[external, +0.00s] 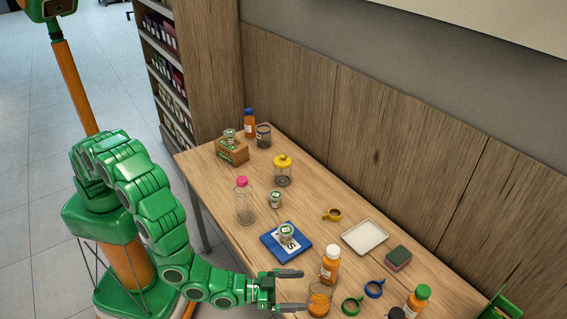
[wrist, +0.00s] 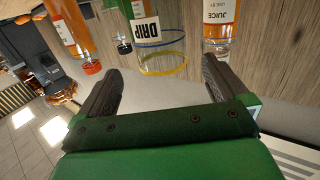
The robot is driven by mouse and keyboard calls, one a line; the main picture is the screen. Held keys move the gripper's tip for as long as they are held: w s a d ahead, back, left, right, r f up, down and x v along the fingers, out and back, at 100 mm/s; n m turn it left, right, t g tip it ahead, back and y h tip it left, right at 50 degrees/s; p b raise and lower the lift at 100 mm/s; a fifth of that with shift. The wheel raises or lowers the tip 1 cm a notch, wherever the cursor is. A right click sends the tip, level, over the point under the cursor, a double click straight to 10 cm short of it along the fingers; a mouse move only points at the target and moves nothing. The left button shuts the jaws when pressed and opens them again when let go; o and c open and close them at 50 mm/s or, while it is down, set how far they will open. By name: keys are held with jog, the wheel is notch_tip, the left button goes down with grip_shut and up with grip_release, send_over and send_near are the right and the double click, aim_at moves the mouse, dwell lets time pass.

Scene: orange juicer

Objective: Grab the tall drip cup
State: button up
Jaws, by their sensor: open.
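The tall drip cup is a clear cup with a yellow-orange rim and a white DRIP label. It shows upside down in the wrist view (wrist: 165,60), beyond and between my finger tips. In the external view, a clear cup with an orange tint (external: 319,300) near the table's front edge appears to be it. My gripper (external: 292,290) is open and low, its two dark fingers pointing at the cup from the left. In the wrist view, the gap between the fingers (wrist: 160,85) is empty. The cup seems just past the tips; I cannot tell whether they touch it.
A white-capped juice bottle (external: 330,265) stands close behind the cup. A blue board (external: 272,246) with a jar is farther back, near a white tray (external: 365,238).

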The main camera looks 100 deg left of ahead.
aim_at(333, 288)
jog(key=shift+t, duration=0.3)
jog(key=shift+x, duration=3.8)
jog(key=shift+a, duration=0.1)
jog(key=shift+c, duration=0.3)
jog(key=c, duration=1.3)
jog(key=shift+c, duration=0.2)
